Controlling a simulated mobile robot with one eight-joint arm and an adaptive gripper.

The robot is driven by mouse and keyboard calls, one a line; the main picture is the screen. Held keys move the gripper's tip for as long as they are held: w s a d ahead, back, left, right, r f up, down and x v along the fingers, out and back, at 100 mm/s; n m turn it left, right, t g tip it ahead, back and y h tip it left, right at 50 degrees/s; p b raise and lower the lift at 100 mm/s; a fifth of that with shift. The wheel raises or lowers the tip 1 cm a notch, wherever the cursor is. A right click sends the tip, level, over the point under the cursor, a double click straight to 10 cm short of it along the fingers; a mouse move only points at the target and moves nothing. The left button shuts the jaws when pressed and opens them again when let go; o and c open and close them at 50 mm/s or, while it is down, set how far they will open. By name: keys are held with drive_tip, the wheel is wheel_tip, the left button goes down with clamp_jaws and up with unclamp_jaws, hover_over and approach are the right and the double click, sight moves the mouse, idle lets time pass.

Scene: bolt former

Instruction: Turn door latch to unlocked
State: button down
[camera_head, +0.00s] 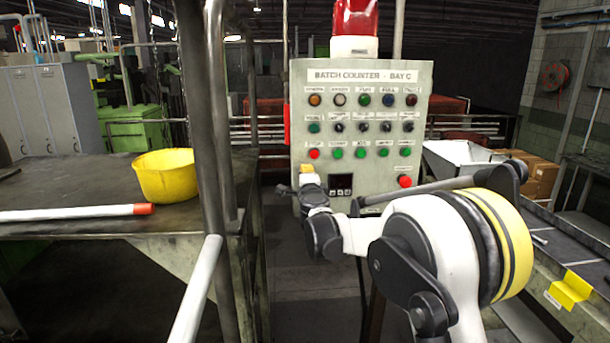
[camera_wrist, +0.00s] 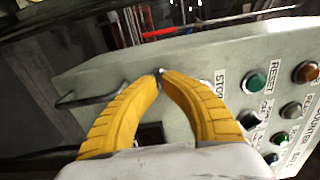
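The grey panel box (camera_head: 440,75), labelled "BATCH COUNTER - BAY C", stands in the middle of the head view. My gripper (camera_head: 307,169) is at its lower left, partly hidden by my arm. In the wrist view, the two yellow fingers of my gripper (camera_wrist: 161,75) curve together until their tips nearly meet. A small dark piece, seemingly the door latch (camera_wrist: 160,79), shows between the tips near the panel's edge. The fingers appear shut on it. Most of the latch is hidden, so its turn position cannot be told.
A red stop button (camera_head: 405,181) sits at the panel's lower right, with rows of buttons above. A dark bar handle (camera_wrist: 75,103) is left of the fingers. A steel post (camera_head: 205,130) and a table with a yellow bucket (camera_head: 165,182) stand to the left.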

idle(0.3)
drive_tip(key=c, duration=1.3)
unclamp_jaws()
drive_tip(key=shift+w+a, duration=0.1)
drive_tip(key=shift+c, duration=0.2)
drive_tip(key=s, duration=1.2)
drive_tip(key=shift+s, duration=0.1)
drive_tip(key=s+a+f+n+g+y+b, duration=0.1)
drive_tip(key=s+n+g+y+b, duration=0.15)
drive_tip(key=s+n, duration=0.45)
drive_tip(key=s+a+f+n+g+y+b, duration=0.1)
drive_tip(key=s+n+y+b, duration=0.3)
drive_tip(key=s, duration=0.5)
drive_tip(key=s+d+f+n+g+h+b, duration=0.2)
drive_tip(key=s+d+f, duration=0.2)
drive_tip(key=s+f, duration=0.3)
drive_tip(key=s+d+f+n+g+h+b, duration=0.2)
drive_tip(key=s+d+f+g, duration=0.1)
drive_tip(key=s+f, duration=0.5)
drive_tip(key=s+d+f+n+g+h+b, duration=0.1)
drive_tip(key=s+d+f+n+g+h, duration=0.1)
drive_tip(key=s+d+f, duration=0.4)
drive_tip(key=s+f+n, duration=0.1)
drive_tip(key=s+f, duration=0.1)
drive_tip(key=s, duration=0.3)
drive_tip(key=shift+s+f+b, duration=0.25)
drive_tip(key=shift+b, duration=0.15)
